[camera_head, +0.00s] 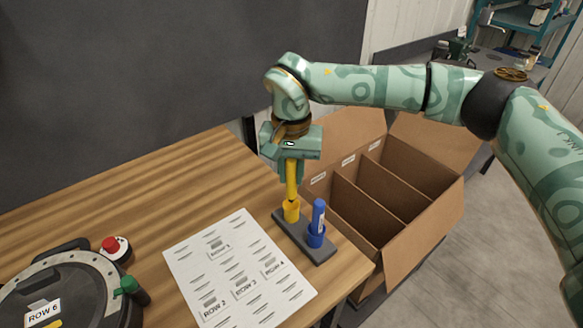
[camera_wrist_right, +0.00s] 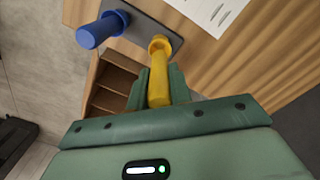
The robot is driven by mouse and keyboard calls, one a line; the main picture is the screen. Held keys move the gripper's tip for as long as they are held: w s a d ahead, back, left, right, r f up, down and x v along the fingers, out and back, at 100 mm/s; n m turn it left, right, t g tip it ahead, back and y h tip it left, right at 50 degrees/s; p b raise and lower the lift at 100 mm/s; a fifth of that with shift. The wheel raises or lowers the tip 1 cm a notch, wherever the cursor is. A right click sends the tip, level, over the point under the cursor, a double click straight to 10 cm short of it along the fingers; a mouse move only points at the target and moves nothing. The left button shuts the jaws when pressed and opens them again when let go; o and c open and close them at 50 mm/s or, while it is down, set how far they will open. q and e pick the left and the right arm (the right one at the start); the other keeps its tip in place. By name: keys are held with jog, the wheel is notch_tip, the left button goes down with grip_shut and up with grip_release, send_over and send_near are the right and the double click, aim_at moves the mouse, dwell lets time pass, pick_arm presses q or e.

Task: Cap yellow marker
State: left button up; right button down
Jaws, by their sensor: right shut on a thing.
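The yellow marker (camera_head: 291,180) is upright, its lower end at the mouth of the yellow cap (camera_head: 291,213). I cannot tell how far it is inside the cap. My right gripper (camera_head: 291,164) is shut on the marker's upper part, above the cap. The right wrist view also shows the yellow marker (camera_wrist_right: 159,84) lined up with the wider yellow cap (camera_wrist_right: 160,45). The cap stands in a dark grey holder (camera_head: 319,254) at the table's right edge. My left gripper is not in view.
A blue marker (camera_head: 318,215) stands in a blue cap (camera_head: 316,238) beside the yellow one. A printed sheet (camera_head: 190,262) lies left of the holder. A cardboard box (camera_head: 425,215) with compartments stands right of the table. A round seed meter (camera_head: 92,264) is at lower left.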

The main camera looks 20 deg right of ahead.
aim_at(292, 188)
jog(key=shift+f, duration=0.15)
jog(key=shift+f, duration=0.5)
jog(key=shift+f, duration=0.2)
dwell(0.4)
jog(key=shift+f, duration=0.3)
jog(key=shift+f, duration=0.15)
jog(key=shift+f, duration=0.35)
jog(key=shift+f, duration=0.75)
dwell(1.2)
